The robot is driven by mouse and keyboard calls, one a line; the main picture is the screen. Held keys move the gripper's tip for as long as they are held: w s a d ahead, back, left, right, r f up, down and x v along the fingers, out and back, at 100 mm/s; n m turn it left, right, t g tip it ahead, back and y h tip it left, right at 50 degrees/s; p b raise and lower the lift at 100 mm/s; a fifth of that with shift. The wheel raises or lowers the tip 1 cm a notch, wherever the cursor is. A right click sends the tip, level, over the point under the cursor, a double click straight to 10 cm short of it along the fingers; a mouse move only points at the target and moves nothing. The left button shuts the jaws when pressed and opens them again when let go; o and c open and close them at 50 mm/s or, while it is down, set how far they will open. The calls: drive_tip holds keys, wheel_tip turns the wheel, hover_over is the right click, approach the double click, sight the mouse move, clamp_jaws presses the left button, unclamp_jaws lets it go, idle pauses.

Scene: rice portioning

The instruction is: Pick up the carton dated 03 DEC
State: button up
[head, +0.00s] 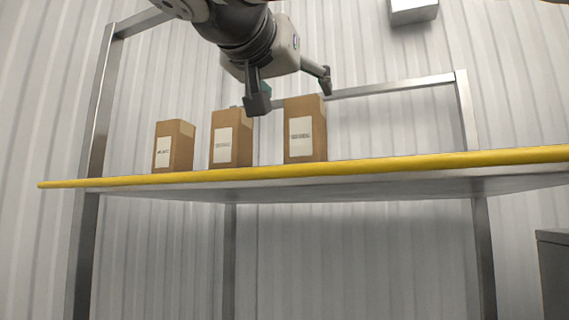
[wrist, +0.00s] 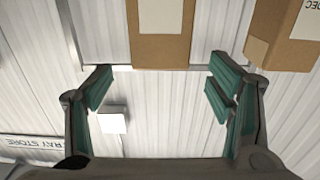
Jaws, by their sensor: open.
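Three brown cartons with white labels stand upright on a shelf in the head view: a left carton (head: 187,147), a middle carton (head: 243,140) and a right carton (head: 319,130). Their label print is too small to read there. My gripper (head: 292,95) is open and empty, above the cartons' tops near the middle and right ones. In the wrist view my gripper (wrist: 160,90) shows its two fingers wide apart. One carton (wrist: 160,50) is at the top centre, beyond the fingertips. Another carton (wrist: 280,50) at the top right has a label ending in "DEC"; its day is cut off.
The shelf has a yellow front edge (head: 400,164) and a metal frame (head: 465,110) behind. It is clear right of the cartons. A white box (head: 413,11) is high on the corrugated wall. A grey cabinet (head: 553,275) stands at lower right. A sign (wrist: 30,143) reads "TRAY STORE".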

sight(306, 107)
drive_tip(key=shift+p+x, duration=0.6)
drive_tip(key=shift+x, duration=2.8)
drive_tip(key=shift+c, duration=0.2)
clamp_jaws()
